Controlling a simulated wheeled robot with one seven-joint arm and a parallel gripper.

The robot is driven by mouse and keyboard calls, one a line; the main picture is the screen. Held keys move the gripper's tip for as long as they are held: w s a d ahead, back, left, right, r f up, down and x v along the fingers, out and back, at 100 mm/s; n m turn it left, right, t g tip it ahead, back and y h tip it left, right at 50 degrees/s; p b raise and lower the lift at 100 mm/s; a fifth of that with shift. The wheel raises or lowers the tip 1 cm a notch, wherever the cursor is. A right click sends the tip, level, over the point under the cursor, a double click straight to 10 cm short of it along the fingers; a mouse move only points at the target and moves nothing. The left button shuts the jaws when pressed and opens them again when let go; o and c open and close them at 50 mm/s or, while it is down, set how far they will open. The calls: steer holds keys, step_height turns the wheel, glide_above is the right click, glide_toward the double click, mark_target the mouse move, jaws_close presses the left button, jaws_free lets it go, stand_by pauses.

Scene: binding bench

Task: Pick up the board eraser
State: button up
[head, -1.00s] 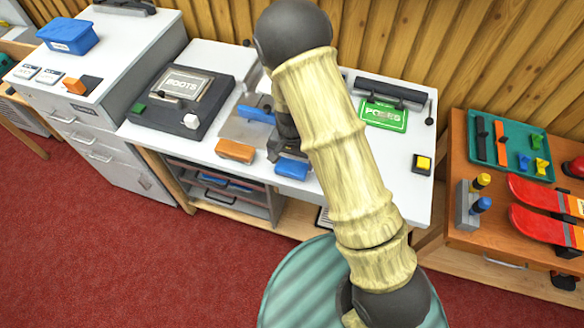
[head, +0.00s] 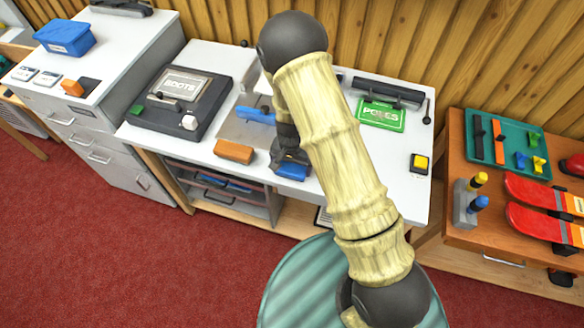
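A small blue block (head: 293,171), which looks like the board eraser, lies near the front edge of the white bench. My gripper (head: 288,163) is low over this block, pointing down, and partly covers it. The fingers are dark and small here, so I cannot tell whether they are apart or closed on the block. The block appears to be still at bench height. An orange-brown block (head: 234,151) lies just to the left of my gripper.
A blue-handled tool (head: 255,115) lies behind my gripper. The dark BOOTS press (head: 180,100) stands at left, and the green POLES plate (head: 381,115) at right. A yellow button box (head: 420,163) sits near the right edge. My arm hides the bench middle.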

mark_target(290, 166)
steer(key=shift+s+a, duration=0.15)
steer(key=shift+a, duration=0.1)
steer(key=shift+c, duration=0.6)
steer(key=shift+r, duration=0.1)
step_height(290, 166, up, 10)
steer(key=shift+b, duration=0.35)
steer(key=shift+d, duration=0.1)
steer(key=shift+o, duration=1.1)
steer(key=shift+c, duration=0.6)
